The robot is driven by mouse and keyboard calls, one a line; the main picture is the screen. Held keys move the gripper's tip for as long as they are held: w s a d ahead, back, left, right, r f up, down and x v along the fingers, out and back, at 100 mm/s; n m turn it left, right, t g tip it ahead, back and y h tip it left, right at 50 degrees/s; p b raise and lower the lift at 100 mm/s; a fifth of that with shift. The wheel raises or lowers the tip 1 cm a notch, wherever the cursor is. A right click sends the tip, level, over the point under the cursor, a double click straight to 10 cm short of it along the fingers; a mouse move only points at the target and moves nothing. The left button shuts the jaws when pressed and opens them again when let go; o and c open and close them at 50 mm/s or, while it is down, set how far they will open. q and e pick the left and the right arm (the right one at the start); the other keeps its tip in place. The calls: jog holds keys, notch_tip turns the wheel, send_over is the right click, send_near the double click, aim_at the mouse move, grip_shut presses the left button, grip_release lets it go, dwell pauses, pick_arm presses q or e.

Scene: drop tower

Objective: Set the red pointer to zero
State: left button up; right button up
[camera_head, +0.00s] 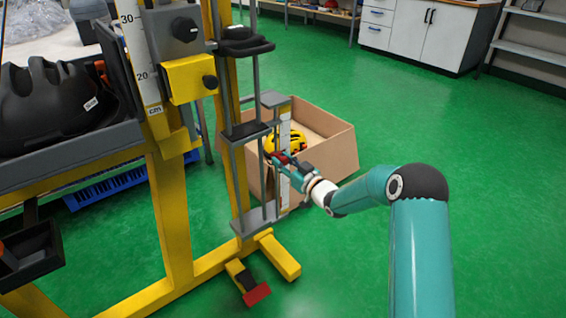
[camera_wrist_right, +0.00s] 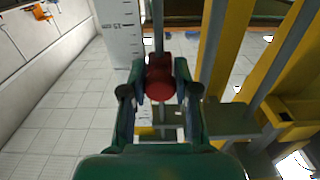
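The red pointer (camera_head: 280,158) is a small red block on the slim vertical rods of the drop tower. In the right wrist view the red pointer (camera_wrist_right: 160,80) is a round red knob between my fingertips. My right gripper (camera_head: 284,160) reaches it from the right; its fingers (camera_wrist_right: 160,68) lie close against both sides of the knob and appear shut on it. A white scale (camera_head: 284,135) stands right behind the pointer; in the wrist view the scale (camera_wrist_right: 121,30) is left of the knob, its digits too small to read surely. My left gripper is not in view.
The yellow tower frame (camera_head: 172,210) stands left of my right arm, with a larger ruler (camera_head: 142,60) marked 20 and 30. A cardboard box (camera_head: 335,150) with a yellow item (camera_head: 290,140) is behind the gripper. Green floor (camera_head: 480,130) is free to the right.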

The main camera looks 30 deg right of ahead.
grip_shut()
jog(key=shift+r, duration=0.1)
notch_tip(320, 180, up, 7)
jog(key=shift+f+p, duration=0.1)
jog(key=shift+p, duration=1.15)
jog(key=o, duration=0.7)
grip_release()
jog(key=shift+f, duration=0.1)
jog(key=s, duration=0.8)
jog(key=s+d, duration=0.1)
jog(key=s, duration=0.3)
